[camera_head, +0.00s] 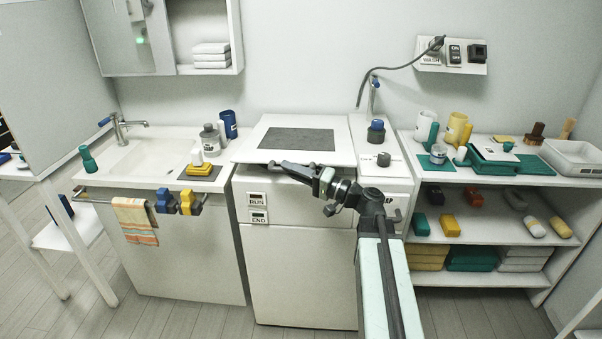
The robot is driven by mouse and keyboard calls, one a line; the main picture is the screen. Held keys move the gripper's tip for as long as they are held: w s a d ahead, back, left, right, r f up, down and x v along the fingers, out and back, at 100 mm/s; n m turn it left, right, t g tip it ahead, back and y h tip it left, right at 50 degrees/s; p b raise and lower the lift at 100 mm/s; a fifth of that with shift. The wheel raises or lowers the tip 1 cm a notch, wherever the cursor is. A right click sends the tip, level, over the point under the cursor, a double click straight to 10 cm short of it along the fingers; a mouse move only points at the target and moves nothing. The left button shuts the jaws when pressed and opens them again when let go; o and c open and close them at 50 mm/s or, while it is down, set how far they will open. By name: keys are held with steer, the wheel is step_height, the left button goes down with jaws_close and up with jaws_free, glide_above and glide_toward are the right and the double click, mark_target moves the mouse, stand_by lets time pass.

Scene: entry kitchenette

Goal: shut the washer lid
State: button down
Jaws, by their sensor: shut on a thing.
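The washer (300,275) is a white front-panel cabinet standing between the sink unit and the shelf unit. Its white lid (250,150) has a dark grey window (297,139) and lies nearly flat over the top. A dark line shows under part of the lid's front edge, and I cannot tell whether the lid sits fully down. My gripper (276,166) is at the middle of that front edge, reaching in from the right. It is shut on the lid's edge; the fingers hide the exact contact.
A sink (150,160) with bottles and a towel rail (92,201) stands to the left. Floor (190,318) is clear in front.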

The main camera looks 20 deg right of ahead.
steer(key=shift+n, duration=0.3)
steer(key=f+b, duration=0.1)
steer(key=f, duration=0.1)
steer(key=f+b, duration=0.3)
steer(key=f, duration=0.1)
steer(key=shift+s+a+f+b, duration=0.2)
steer(key=shift+s+a+b, duration=0.1)
steer(key=shift+a, duration=0.1)
steer(key=c, duration=1.3)
jaws_free()
steer(key=shift+d, duration=0.1)
steer(key=shift+w, duration=0.1)
steer(key=b+v, duration=0.1)
steer(key=v, duration=0.6)
steer(key=shift+s+d+f, duration=0.1)
steer(key=shift+s+d, duration=0.15)
steer(key=shift+d, duration=0.05)
